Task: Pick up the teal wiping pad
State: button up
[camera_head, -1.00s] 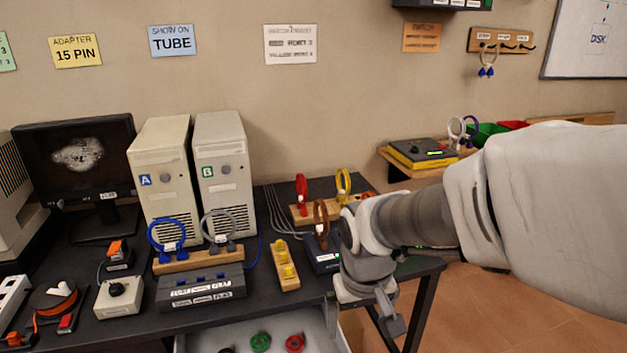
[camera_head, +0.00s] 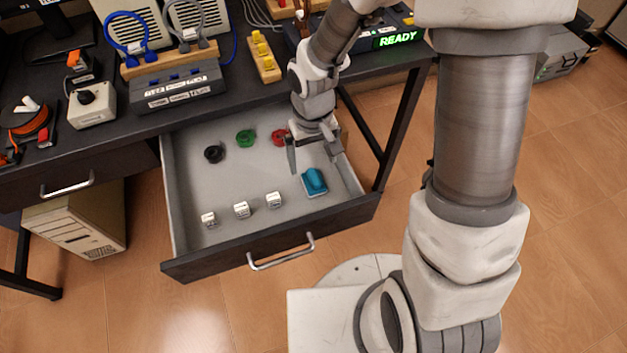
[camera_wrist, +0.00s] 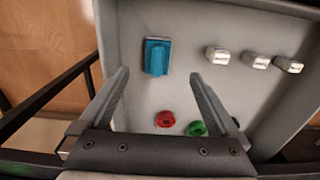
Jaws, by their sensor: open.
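The teal wiping pad (camera_head: 314,182) lies on the floor of the open drawer (camera_head: 228,178), towards its front right corner in the head view. It has a raised grip on top. In the wrist view the pad (camera_wrist: 157,57) sits beyond the fingertips, a little above the gap between them. My gripper (camera_head: 314,163) is open and empty, pointing down over the right part of the drawer. In the wrist view my gripper (camera_wrist: 160,75) shows both fingers spread, with nothing between their tips. The pad appears apart from both fingers.
Three small white blocks (camera_head: 241,209) stand along the drawer's front. Black (camera_head: 214,154), green (camera_head: 245,138) and red (camera_head: 279,138) round pieces lie towards its back. The drawer's walls surround the pad, and the desk top (camera_head: 120,133) overhangs behind. The drawer's middle is clear.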

aim_at(313, 175)
notch_tip(313, 175, down, 4)
jog(key=shift+r+b, duration=0.1)
jog(key=shift+b, duration=0.35)
jog(key=f+b, duration=0.1)
jog(key=f, duration=0.1)
jog(key=w+f+b, duration=0.1)
jog(key=f, duration=0.2)
jog(key=shift+c, duration=0.3)
jog(key=c, duration=1.4)
notch_tip(313, 175, up, 10)
jog(key=p, duration=0.3)
jog(key=shift+p, duration=0.3)
